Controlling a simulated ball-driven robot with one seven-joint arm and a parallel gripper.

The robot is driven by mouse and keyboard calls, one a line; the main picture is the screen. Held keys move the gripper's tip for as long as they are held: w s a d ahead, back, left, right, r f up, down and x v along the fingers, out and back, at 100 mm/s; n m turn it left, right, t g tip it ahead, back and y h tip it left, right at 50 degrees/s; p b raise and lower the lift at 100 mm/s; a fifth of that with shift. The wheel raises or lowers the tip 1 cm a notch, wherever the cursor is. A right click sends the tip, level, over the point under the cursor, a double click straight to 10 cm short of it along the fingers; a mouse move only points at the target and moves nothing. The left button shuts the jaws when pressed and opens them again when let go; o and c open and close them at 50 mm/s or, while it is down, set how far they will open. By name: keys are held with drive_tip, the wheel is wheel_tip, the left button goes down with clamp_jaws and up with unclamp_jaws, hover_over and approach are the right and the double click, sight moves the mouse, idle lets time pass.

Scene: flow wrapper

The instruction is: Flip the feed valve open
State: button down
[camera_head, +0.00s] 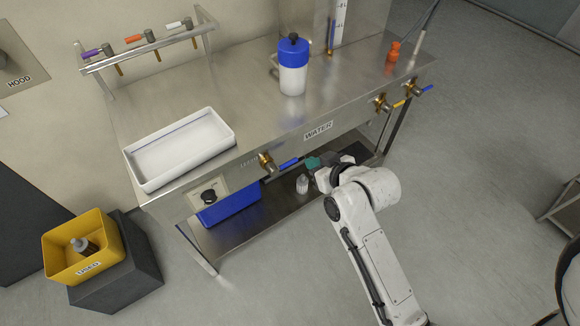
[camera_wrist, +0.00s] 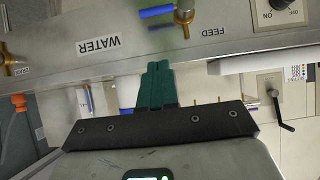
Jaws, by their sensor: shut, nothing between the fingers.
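The feed valve (camera_head: 267,163) is a brass body on the front of the steel bench, with a blue lever (camera_head: 289,163) lying roughly along the bench edge, pointing right. The wrist view, turned upside down, shows the brass valve body (camera_wrist: 184,12) beside the FEED label, with the blue lever (camera_wrist: 156,12) pointing left in that picture. My gripper (camera_head: 313,162) is just right of the lever's free end in the head view. In the wrist view, its teal fingertips (camera_wrist: 157,65) are together and empty, with a visible gap to the lever.
The bench (camera_head: 225,100) carries a white tray (camera_head: 180,148) and a blue-and-white jug (camera_head: 293,70). A black knob (camera_head: 208,196) sits left of the valve. More brass valves (camera_head: 382,103) are on the right front. A yellow bin (camera_head: 62,262) stands at lower left. Floor in front is clear.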

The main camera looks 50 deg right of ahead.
hover_over(294, 162)
drive_tip(key=s+a, duration=0.2)
wheel_tip(294, 162, down, 6)
wheel_tip(294, 162, down, 3)
drive_tip(key=shift+w+r, duration=0.15)
drive_tip(key=shift+w+f, duration=0.1)
drive_tip(key=shift+f, duration=0.35)
drive_tip(key=shift+b, duration=0.3)
drive_tip(key=shift+w+f, duration=0.1)
